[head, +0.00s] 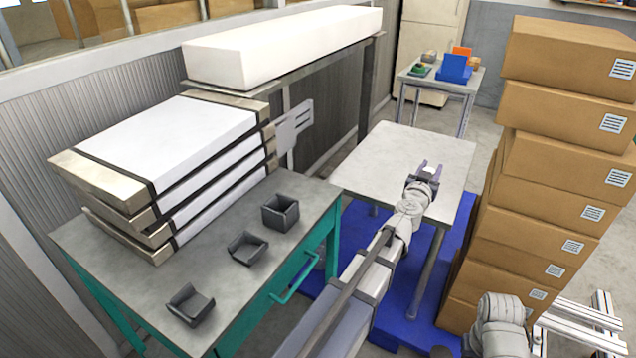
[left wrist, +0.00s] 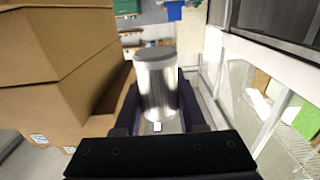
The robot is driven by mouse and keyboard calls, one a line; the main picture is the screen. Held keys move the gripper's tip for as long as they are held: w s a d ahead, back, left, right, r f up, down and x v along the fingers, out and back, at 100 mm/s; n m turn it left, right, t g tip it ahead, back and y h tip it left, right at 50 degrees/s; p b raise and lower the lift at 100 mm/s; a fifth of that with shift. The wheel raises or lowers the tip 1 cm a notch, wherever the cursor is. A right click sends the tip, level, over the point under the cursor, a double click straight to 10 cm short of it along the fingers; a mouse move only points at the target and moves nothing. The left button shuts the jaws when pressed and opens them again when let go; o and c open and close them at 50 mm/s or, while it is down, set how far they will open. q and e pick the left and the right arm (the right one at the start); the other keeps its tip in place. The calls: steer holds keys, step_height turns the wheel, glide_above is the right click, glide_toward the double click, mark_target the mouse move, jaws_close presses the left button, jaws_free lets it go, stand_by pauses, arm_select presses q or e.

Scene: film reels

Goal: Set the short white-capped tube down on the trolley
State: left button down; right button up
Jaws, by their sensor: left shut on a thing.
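My left gripper (head: 424,172) is out over a grey-topped metal table (head: 385,155), which may be the trolley. In the left wrist view it is shut on a short, shiny silver tube (left wrist: 157,88) with a pale grey cap. My right gripper is not in view; only a piece of my right arm shows at the bottom right.
A tall stack of cardboard boxes (head: 545,200) stands close right of the metal table. A green-framed bench (head: 120,285) at left carries small dark bins (head: 281,212) and white slabs. A small back table (head: 437,77) holds blue and orange items. Most of the grey tabletop is clear.

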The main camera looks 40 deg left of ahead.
arm_select(q)
steer(key=s+a+r+n+g+y+p, duration=0.2)
steer(key=s+a+r+n+g+y, duration=0.25)
steer(key=a, duration=0.55)
steer(key=s+a+r+n+g+y+p, duration=0.1)
steer(key=s+a+n+g+y+p, duration=0.15)
steer(key=a+n+y, duration=0.45)
steer(key=s+a+r+n+g+y+p, duration=0.3)
steer(key=s+a+n+g+y, duration=0.15)
steer(key=s+a+g, duration=0.6)
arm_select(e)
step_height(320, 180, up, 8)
arm_select(q)
steer(key=shift+t, duration=0.55)
steer(key=f+b, duration=0.2)
steer(key=s+f+b, duration=0.1)
steer(key=f+b, duration=0.1)
steer(key=s+f+b, duration=0.1)
steer(key=f+b, duration=0.1)
steer(key=shift+s+f+b, duration=0.2)
steer(key=shift+f+b, duration=0.15)
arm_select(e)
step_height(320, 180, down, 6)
arm_select(q)
steer(key=shift+f, duration=0.15)
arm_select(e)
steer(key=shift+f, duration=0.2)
